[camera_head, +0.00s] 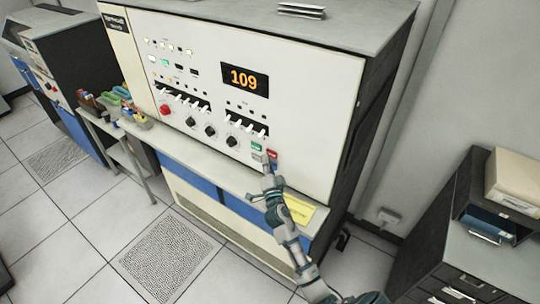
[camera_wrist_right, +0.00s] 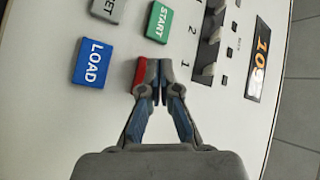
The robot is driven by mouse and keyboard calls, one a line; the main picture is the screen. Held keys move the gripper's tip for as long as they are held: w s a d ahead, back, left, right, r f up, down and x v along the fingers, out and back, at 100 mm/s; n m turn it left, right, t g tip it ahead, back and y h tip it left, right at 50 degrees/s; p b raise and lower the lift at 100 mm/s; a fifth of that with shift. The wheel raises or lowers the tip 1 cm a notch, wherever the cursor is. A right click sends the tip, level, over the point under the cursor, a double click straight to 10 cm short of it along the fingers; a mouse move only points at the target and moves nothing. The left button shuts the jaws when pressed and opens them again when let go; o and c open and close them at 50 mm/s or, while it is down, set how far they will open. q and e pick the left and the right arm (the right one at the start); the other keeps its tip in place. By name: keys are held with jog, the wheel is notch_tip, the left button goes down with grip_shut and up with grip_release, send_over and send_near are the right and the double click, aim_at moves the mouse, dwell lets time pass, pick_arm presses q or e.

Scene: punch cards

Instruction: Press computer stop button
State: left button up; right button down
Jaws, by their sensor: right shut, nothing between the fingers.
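The computer (camera_head: 210,75) is a large cream panel with knobs, switches and an orange display (camera_head: 245,79) reading 109. Its red stop button (camera_head: 272,154) is at the lower right of the panel, beside a green button (camera_head: 256,147). In the right wrist view the red button (camera_wrist_right: 140,75) is partly hidden behind my right gripper's fingers. My right gripper (camera_head: 267,160) is shut and empty, with its tips (camera_wrist_right: 154,68) at the red button; I cannot tell whether they touch it. My left gripper is not in view.
In the wrist view, a green START button (camera_wrist_right: 159,22) and a blue LOAD button (camera_wrist_right: 92,63) are close to the fingers. A ledge (camera_head: 225,171) with a yellow paper (camera_head: 299,210) runs below the panel. A dark cabinet (camera_head: 470,255) stands at the right.

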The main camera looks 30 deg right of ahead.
jog(key=shift+w+d+f, duration=0.1)
jog(key=shift+d, duration=0.4)
dwell(0.6)
jog(key=shift+s+a, duration=0.35)
jog(key=shift+a, duration=0.35)
jog(key=a, duration=0.1)
jog(key=s+a+b, duration=0.1)
jog(key=a, duration=0.1)
jog(key=s+a, duration=0.1)
jog(key=shift+a, duration=0.4)
